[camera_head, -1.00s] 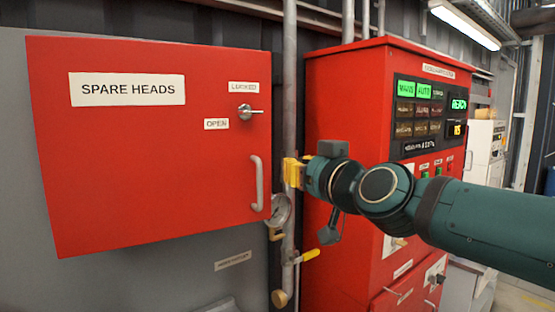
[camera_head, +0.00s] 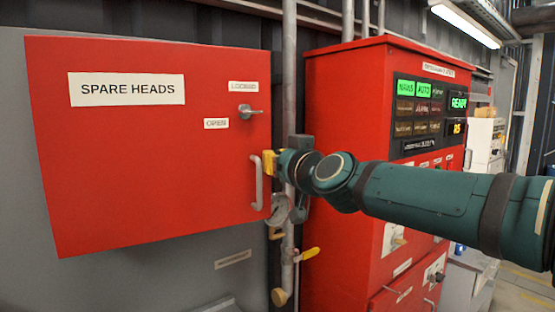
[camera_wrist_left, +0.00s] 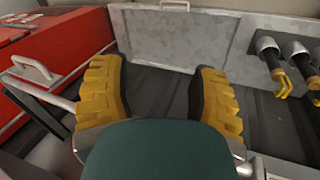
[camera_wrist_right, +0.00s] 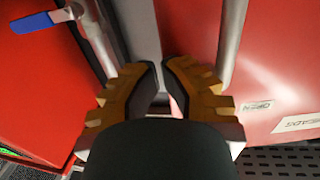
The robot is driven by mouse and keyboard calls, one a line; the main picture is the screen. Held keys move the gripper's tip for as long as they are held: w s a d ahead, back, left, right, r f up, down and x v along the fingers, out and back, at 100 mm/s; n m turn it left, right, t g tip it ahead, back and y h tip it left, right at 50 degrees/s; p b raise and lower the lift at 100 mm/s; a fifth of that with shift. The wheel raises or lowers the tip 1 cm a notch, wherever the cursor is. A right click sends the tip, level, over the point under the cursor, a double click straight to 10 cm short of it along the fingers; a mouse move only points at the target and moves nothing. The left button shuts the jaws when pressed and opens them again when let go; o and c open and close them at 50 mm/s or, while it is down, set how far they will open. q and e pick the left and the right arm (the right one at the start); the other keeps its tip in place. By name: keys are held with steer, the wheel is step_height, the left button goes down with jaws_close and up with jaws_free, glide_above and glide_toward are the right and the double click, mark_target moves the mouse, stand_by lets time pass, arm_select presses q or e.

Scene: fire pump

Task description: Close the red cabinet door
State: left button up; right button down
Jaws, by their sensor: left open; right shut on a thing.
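The red cabinet door (camera_head: 150,190) is on the left in the head view, with a "SPARE HEADS" label, a latch (camera_head: 248,112) and a vertical handle (camera_head: 257,184). My right gripper (camera_head: 269,164) is at the door's right edge, beside the handle's upper part. In the right wrist view its fingers (camera_wrist_right: 164,85) are a little apart at the door's edge, with the handle (camera_wrist_right: 233,40) beyond the right finger. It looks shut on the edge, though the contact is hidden. My left gripper (camera_wrist_left: 158,100) is open and empty in the left wrist view.
A red pump control cabinet (camera_head: 345,140) with lit panels stands to the right. Grey vertical pipes (camera_head: 289,80), a gauge and a yellow-handled valve (camera_head: 308,255) lie between the two. The left wrist view shows a grey panel (camera_wrist_left: 185,38) and black-and-yellow fittings (camera_wrist_left: 275,65).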

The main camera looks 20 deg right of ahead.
steer(key=p+x, duration=0.2)
steer(key=x, duration=0.4)
steer(key=shift+r, duration=0.25)
steer(key=shift+r, duration=0.1)
